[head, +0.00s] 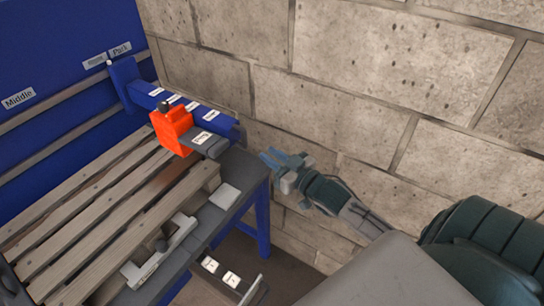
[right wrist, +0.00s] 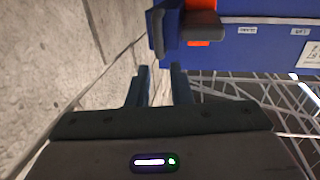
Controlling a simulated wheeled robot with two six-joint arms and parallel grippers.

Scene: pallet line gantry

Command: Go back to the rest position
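My right gripper (head: 272,160) is at the middle of the head view, in front of the block wall and just right of the blue-legged table. In the right wrist view its two dark fingers (right wrist: 160,70) stand apart with a clear gap and nothing between them. It is open and empty, apart from the orange carriage (head: 172,128) and its grey handle (head: 205,145). My left gripper shows in neither view.
A slatted wooden pallet (head: 105,220) lies on the table (head: 232,178). A blue rail (head: 190,107) with labels bears the orange carriage. A metal bracket (head: 150,262) with a dark knob is at the front. The block wall (head: 340,75) closes off the back and right.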

